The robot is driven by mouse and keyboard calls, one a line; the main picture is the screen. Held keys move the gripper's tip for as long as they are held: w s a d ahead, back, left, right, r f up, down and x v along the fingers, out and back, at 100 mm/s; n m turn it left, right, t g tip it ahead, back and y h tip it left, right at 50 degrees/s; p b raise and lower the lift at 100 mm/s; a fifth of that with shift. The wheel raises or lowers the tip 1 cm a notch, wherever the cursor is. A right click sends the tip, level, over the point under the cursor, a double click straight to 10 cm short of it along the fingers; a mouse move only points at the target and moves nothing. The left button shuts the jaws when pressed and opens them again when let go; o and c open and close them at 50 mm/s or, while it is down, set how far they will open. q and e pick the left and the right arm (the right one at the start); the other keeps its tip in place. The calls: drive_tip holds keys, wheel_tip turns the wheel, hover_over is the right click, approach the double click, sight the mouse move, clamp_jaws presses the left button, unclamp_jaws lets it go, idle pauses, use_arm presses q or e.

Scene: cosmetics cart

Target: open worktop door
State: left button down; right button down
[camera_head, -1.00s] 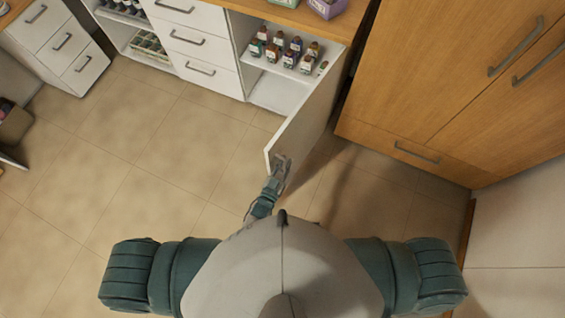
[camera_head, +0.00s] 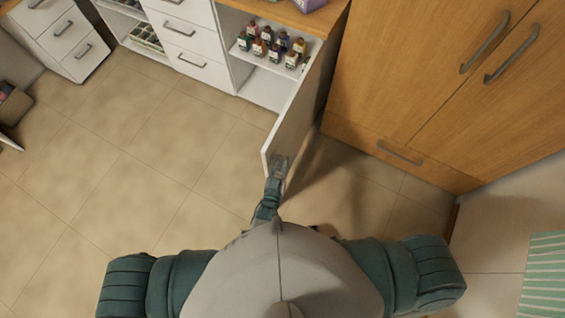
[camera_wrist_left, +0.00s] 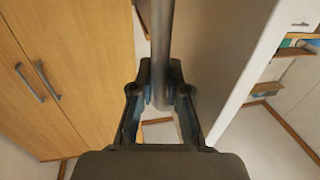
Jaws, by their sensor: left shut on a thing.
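The worktop door (camera_head: 292,125) is a white panel standing swung open from the worktop cabinet, at upper centre in the head view. Its white edge and inner face also show in the left wrist view (camera_wrist_left: 252,70). My left gripper (camera_head: 279,165) is at the door's near end. In the left wrist view my left gripper (camera_wrist_left: 161,92) has its fingers shut on a grey bar handle (camera_wrist_left: 161,45) on the door's outer side. My right gripper is not in view.
Several small bottles (camera_head: 272,45) stand on the shelf inside the open cabinet. White drawers (camera_head: 185,35) are to its left. A tall wooden cupboard (camera_head: 420,80) stands close on the right. The tiled floor (camera_head: 130,160) at left is clear. A green striped thing (camera_head: 542,275) is at lower right.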

use_arm(q)
drive_tip(key=shift+w+r, duration=0.2)
drive_tip(key=c, duration=1.2)
unclamp_jaws()
drive_tip(key=shift+c, duration=0.2)
drive_tip(key=shift+o, duration=0.5)
drive_tip(key=shift+f, duration=0.1)
drive_tip(key=shift+s+d+f, duration=0.1)
drive_tip(key=shift+d, duration=0.1)
drive_tip(key=v, duration=1.1)
drive_tip(key=shift+s, duration=0.4)
drive_tip(key=shift+a, duration=0.15)
